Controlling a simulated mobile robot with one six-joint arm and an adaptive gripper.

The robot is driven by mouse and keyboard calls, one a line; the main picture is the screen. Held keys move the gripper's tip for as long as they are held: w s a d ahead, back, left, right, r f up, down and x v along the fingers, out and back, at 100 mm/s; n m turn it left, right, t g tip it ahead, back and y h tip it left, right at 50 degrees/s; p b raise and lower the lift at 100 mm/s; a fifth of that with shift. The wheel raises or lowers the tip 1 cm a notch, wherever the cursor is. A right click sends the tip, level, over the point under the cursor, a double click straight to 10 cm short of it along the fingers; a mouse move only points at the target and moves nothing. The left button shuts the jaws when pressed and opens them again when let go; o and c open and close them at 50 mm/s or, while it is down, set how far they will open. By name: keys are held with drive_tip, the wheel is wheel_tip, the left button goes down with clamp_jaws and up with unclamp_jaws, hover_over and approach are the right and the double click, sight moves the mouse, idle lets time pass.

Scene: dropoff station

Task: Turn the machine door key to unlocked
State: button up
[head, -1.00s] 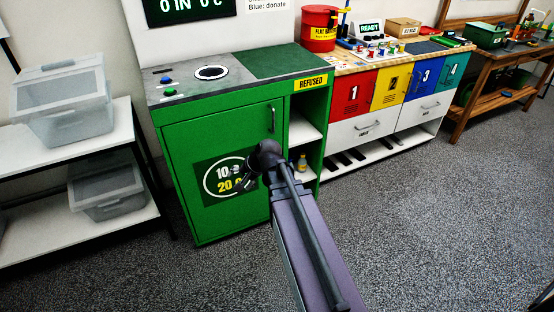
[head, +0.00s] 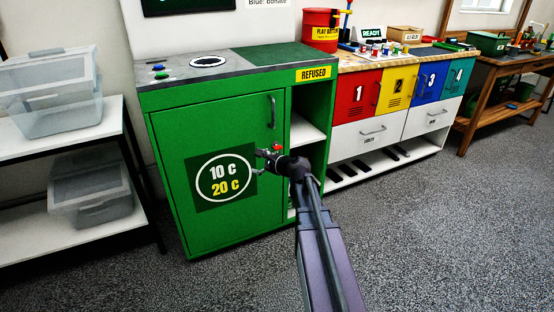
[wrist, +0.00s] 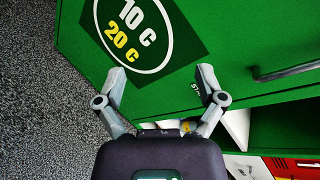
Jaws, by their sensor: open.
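The green machine (head: 215,135) stands in front of me with its door (head: 180,205) shut. The door has a "10 C 20 C" sign (head: 223,178) and a dark handle (head: 272,112) at its upper right. My gripper (head: 260,162) is open in front of the door's right part, right of the sign. The wrist view shows the gripper (wrist: 161,80) with nothing between its fingers and green door behind. A small red piece (head: 277,148) shows just above the gripper; I cannot tell whether it is the key. A partly hidden label (wrist: 195,90) is behind the right finger.
Open shelves (head: 307,130) are right of the door, under the "REFUSED" label (head: 313,73). A white rack (head: 85,220) with clear bins stands left. Numbered cabinets (head: 355,105) stand right. The grey floor (head: 430,230) at right is clear.

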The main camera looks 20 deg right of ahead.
sight(279, 148)
drive_tip(key=w+d+f+m+t+h+b, duration=0.1)
drive_tip(key=d+f+m+t+h+b, duration=0.1)
drive_tip(key=d+f+m+b, duration=0.2)
drive_tip(key=w+d+f+m+t+h+b, duration=0.2)
drive_tip(key=d+f+m+h+b, duration=0.1)
drive_tip(key=d+m+b, duration=0.5)
drive_tip(key=d+f+m, duration=0.1)
drive_tip(key=d, duration=0.2)
drive_tip(key=shift+w+d+t, duration=0.25)
drive_tip(key=shift+d+t, duration=0.15)
drive_tip(key=shift+w, duration=0.15)
drive_tip(key=w, duration=1.3)
drive_tip(key=shift+w+a, duration=0.25)
